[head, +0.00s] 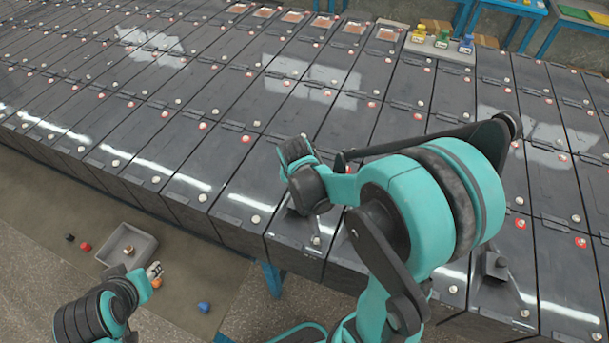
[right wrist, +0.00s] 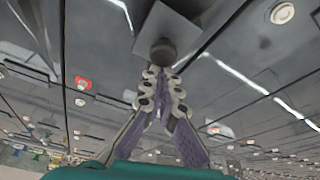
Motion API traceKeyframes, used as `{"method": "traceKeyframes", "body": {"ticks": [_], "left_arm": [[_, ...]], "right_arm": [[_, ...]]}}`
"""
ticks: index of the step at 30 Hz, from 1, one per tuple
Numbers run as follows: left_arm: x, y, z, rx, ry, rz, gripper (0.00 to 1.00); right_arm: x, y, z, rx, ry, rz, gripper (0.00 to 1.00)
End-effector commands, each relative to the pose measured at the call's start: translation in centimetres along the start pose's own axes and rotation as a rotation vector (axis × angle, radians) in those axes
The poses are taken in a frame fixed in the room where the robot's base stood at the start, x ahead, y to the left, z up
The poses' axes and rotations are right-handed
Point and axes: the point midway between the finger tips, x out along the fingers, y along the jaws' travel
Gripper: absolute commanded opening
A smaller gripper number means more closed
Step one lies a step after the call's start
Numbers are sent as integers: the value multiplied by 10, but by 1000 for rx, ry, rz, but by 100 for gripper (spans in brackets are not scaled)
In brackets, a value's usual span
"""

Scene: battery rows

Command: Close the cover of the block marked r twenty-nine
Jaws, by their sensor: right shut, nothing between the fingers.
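My right gripper (right wrist: 163,78) is shut and empty in the right wrist view. Its fingertips are close to a dark round knob on a grey plate (right wrist: 180,22); I cannot tell whether they touch. In the head view my right wrist hangs over the front part of the block rows (head: 235,195) and hides the fingers. A grey plate (head: 295,226) shows just below the wrist. No r twenty-nine marking is readable, and I cannot tell which cover is open. My left gripper (head: 155,271) is at the lower left, over the floor by a grey bin; its opening is unclear.
The grey bin (head: 128,243) stands on a brown mat, with a red item (head: 85,246) and a blue item (head: 204,307) nearby. A similar knobbed plate (head: 495,264) is on the blocks at right. A tray (head: 440,48) with coloured items sits at the back.

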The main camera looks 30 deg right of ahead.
Motion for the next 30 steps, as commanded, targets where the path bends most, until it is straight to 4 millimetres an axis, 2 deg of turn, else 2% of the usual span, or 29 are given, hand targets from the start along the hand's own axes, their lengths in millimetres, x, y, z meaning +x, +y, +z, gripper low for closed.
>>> {"method": "traceKeyframes", "body": {"ticks": [1,10,14,17,24,30], "left_arm": [[0,0,0,0,0,0,37],[0,0,0,0,0,0,37],[0,0,0,0,0,0,37],[0,0,0,0,0,0,37],[0,0,0,0,0,0,37],[0,0,0,0,0,0,37]], "right_arm": [[0,-1,5,0,-9,-2,0],[0,-1,7,0,-14,-3,0],[-6,-1,7,0,-14,-3,0],[-19,-1,6,0,-13,-3,0],[-68,0,3,-1,-8,-3,0],[-102,0,1,0,-6,-2,0]]}}
